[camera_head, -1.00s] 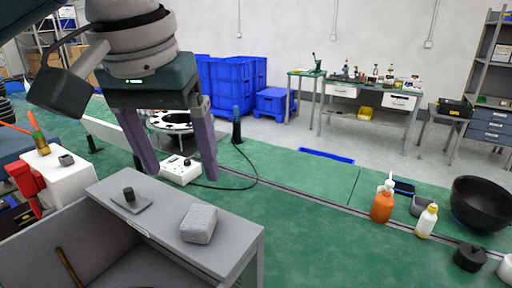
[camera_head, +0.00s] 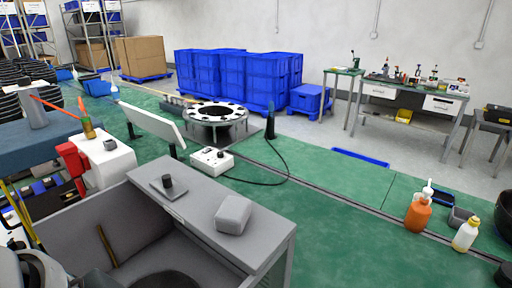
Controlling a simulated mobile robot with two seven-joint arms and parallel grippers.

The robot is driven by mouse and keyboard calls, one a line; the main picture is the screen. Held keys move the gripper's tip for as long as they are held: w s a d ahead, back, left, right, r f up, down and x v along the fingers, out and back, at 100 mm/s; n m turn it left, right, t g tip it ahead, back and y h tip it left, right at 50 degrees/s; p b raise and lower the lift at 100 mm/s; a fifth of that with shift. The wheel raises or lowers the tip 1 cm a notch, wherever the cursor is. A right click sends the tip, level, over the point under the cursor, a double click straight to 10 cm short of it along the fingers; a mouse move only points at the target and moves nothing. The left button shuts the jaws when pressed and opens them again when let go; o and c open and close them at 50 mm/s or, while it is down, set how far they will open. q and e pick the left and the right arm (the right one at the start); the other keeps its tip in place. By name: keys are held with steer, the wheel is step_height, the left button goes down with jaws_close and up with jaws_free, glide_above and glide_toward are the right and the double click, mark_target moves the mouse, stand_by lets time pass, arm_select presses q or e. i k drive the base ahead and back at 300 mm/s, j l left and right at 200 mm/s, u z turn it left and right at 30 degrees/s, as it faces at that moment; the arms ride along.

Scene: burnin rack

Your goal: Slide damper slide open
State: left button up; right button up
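A grey box-like cabinet (camera_head: 270,238) stands in the near left, with a flat top and an open front. On its top lies a small flat grey plate with a short dark knob (camera_head: 168,182), which looks like the damper slide. I cannot tell from this view how far the plate is slid. A grey rounded block (camera_head: 234,213) rests on the same top, to the right of the plate. Neither gripper's fingers show; only a pale rounded part, apparently of my arm, is at the lower left corner.
A white control box (camera_head: 212,160) with a black cable and a round ring fixture (camera_head: 215,112) stand behind the cabinet. A white block with a red part (camera_head: 108,160) is at left. Orange (camera_head: 418,215) and white (camera_head: 465,236) bottles stand at right.

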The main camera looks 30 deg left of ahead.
mark_target(171, 188)
steer(key=u, duration=1.5)
steer(key=j+z, duration=0.25)
steer(key=z, duration=0.25)
steer(key=k+j+z, duration=0.1)
steer(key=z, duration=0.4)
steer(key=k+j+z, duration=0.15)
steer(key=z, duration=0.35)
steer(key=j, duration=0.15)
